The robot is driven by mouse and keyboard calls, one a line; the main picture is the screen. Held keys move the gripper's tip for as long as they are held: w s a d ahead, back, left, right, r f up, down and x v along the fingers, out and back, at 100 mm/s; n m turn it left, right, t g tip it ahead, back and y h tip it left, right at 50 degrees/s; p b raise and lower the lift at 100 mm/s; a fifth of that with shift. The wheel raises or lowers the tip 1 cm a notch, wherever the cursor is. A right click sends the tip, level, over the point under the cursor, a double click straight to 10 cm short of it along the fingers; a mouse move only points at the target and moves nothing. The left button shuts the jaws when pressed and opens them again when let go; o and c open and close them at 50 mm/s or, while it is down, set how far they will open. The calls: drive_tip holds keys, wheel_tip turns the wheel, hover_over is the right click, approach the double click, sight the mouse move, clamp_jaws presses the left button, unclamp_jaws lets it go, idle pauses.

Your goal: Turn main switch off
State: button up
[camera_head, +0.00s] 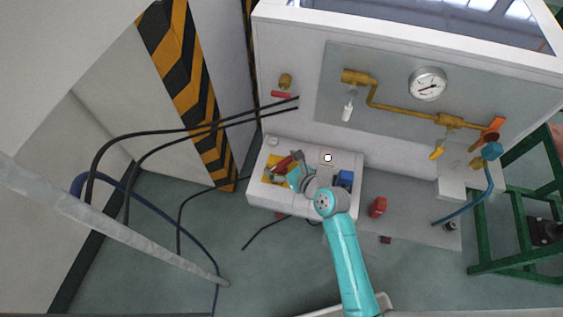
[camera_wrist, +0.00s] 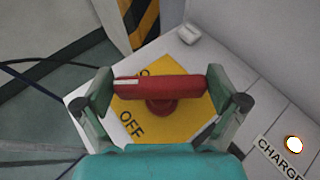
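The main switch is a red bar handle (camera_wrist: 160,88) on a yellow plate (camera_wrist: 188,122). In the wrist view the handle lies nearly level across the plate, with a white mark at its left end. "OFF" is printed on the plate at lower left; another label is mostly hidden behind the handle. In the head view the red handle (camera_head: 283,163) is on the left of the white box. My gripper (camera_wrist: 160,84) is open, one finger beyond each end of the handle. It appears close to the handle; I cannot tell whether either finger touches it.
The white box also carries a round white light (camera_wrist: 293,144) by a "CHARGE" label (camera_wrist: 277,158) and a blue part (camera_head: 344,178). Behind stands a panel with a gauge (camera_head: 428,84) and yellow pipes (camera_head: 400,108). Black cables (camera_head: 190,130) run at left.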

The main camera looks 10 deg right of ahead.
drive_tip(key=c, duration=1)
drive_tip(key=n+g+y, duration=0.1)
drive_tip(key=n+y, duration=0.1)
drive_tip(key=shift+w+d+n+g+y, duration=0.1)
drive_tip(key=shift+d+n+g+y, duration=0.05)
drive_tip(key=shift+n+g+y, duration=1.85)
drive_tip(key=shift+n+g, duration=0.6)
drive_tip(key=shift+n, duration=0.1)
drive_tip(key=o, duration=1.3)
drive_tip(key=shift+o, duration=0.2)
